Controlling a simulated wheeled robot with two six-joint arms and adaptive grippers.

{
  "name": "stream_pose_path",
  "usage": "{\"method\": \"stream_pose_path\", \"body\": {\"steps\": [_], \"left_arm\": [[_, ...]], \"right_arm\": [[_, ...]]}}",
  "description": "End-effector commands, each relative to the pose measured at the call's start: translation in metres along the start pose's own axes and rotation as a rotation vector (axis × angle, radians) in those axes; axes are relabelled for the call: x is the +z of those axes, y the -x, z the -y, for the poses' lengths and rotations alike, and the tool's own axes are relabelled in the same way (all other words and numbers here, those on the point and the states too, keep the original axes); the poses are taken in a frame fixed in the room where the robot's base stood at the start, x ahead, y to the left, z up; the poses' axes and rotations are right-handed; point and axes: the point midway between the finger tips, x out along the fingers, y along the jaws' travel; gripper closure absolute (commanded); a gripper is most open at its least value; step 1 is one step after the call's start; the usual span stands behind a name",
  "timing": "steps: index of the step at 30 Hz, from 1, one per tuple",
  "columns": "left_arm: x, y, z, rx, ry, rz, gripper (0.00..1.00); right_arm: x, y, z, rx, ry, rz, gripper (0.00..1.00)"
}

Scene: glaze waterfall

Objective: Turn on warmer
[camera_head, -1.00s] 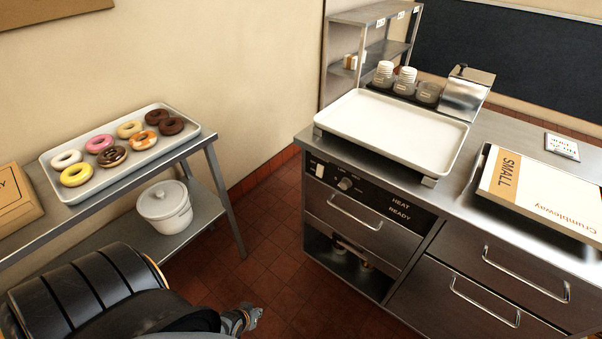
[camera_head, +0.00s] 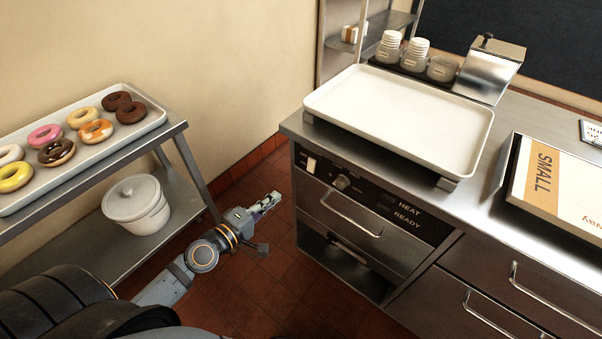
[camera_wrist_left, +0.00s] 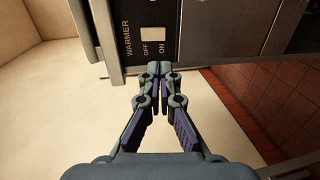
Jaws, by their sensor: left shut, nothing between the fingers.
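The warmer (camera_head: 375,205) is a steel counter unit with a dark control panel at the centre right. Its white rocker switch (camera_head: 311,164) is at the panel's left end, beside a round knob (camera_head: 341,182). In the left wrist view the switch (camera_wrist_left: 152,33) shows close up, with labels reading WARMER, OFF and ON; I cannot tell which side is pressed. My left gripper (camera_head: 272,199) is shut and empty, left of the panel and apart from it in the head view. In the wrist view its fingertips (camera_wrist_left: 160,70) are just below the switch, no contact visible. My right gripper is out of view.
A white tray (camera_head: 440,155) lies on the counter above the panel. Drawer handles (camera_head: 351,218) stick out below it. A donut table (camera_head: 183,128) with a lidded white bucket (camera_head: 139,206) stands at left. Red tiled floor (camera_head: 262,290) lies open between.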

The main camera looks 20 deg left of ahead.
Motion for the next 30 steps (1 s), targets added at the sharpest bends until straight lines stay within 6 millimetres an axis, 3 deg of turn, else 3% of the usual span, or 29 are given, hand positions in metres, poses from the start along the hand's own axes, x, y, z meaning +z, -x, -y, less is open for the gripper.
{"method": "stream_pose_path", "body": {"steps": [7, 21, 30], "left_arm": [[-0.002, -0.015, -0.003, 0.005, 0.000, -0.007, 1.00], [-0.001, -0.112, -0.002, 0.002, 0.000, -0.001, 1.00], [-0.001, -0.140, 0.000, 0.000, -0.002, -0.001, 1.00]], "right_arm": [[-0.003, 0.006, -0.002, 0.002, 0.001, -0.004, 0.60], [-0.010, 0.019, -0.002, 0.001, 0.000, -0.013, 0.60], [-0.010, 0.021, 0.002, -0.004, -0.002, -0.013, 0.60]]}}
